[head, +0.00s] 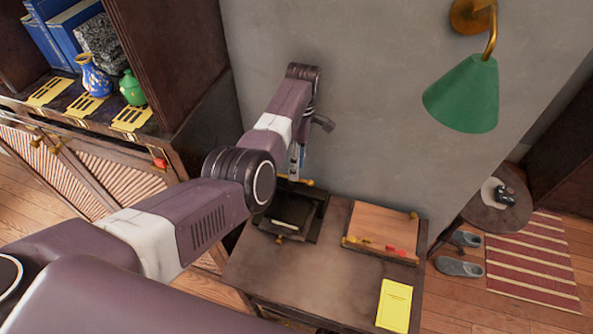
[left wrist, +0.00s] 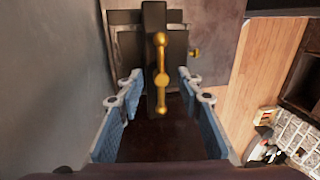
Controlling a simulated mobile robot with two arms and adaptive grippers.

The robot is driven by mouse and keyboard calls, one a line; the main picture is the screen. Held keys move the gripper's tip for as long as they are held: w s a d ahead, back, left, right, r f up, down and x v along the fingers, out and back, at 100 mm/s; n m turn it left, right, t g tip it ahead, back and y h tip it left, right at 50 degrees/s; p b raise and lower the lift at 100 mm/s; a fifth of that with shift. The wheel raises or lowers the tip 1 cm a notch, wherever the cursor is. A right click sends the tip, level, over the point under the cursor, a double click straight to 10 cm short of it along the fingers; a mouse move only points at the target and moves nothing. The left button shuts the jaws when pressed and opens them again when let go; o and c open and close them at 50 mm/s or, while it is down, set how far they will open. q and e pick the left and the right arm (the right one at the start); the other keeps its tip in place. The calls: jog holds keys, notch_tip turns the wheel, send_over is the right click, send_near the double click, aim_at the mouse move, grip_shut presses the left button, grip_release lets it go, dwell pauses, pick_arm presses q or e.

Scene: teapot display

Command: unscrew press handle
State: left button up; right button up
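The press (head: 316,217) is a dark frame standing on the desk near the wall, with brass knobs on its edges. Its handle (head: 307,182) shows partly in the head view, below my left gripper (head: 297,160). In the left wrist view, the handle (left wrist: 161,78) is a brass bar with a round hub and knobbed ends, over a dark upright beam of the press (left wrist: 125,45). My left gripper (left wrist: 159,88) is open, with one blue finger on each side of the handle and visible gaps between. Contact or exact height cannot be told. My right gripper is not in view.
A wooden board (head: 378,225) with red and brass pieces lies right of the press on the desk (head: 310,275). A yellow booklet (head: 394,305) lies in front. The grey wall (head: 350,120) is close behind. A green lamp (head: 465,95) hangs at upper right.

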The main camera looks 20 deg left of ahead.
pick_arm(q)
jog(key=r, duration=0.2)
jog(key=w+r, duration=0.1)
jog(key=r, duration=0.2)
dwell(0.5)
